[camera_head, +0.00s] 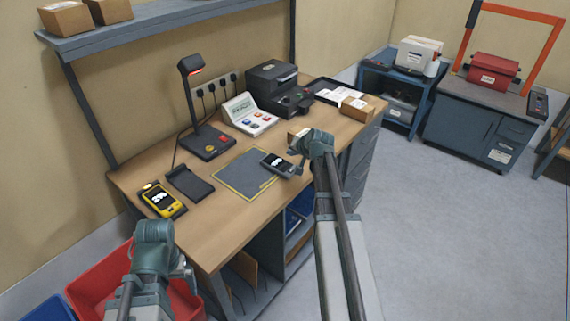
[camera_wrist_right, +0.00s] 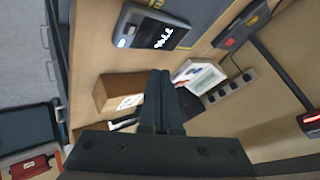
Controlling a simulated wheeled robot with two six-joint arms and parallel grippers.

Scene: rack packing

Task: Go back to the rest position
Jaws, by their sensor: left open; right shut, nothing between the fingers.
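My right gripper (camera_head: 299,158) hangs over the right part of the wooden workbench, beside the grey handheld device (camera_head: 277,164). In the right wrist view its two fingers (camera_wrist_right: 163,100) are together with nothing between them. The same device shows in that view (camera_wrist_right: 158,32), apart from the fingers. My left gripper (camera_head: 188,268) is low at the front left, in front of the bench edge and over the red bin. It is open, and no held object shows. Its fingertips are small and partly hidden in the head view.
The workbench (camera_head: 229,222) holds a yellow handheld (camera_head: 163,200), a black cradle (camera_head: 190,184), a dark mat (camera_head: 243,174), a lamp stand (camera_head: 207,143), a label machine and a printer (camera_head: 280,88). A cardboard box (camera_head: 364,107) is at its right. A red bin (camera_head: 95,283) stands front left. The right floor is clear.

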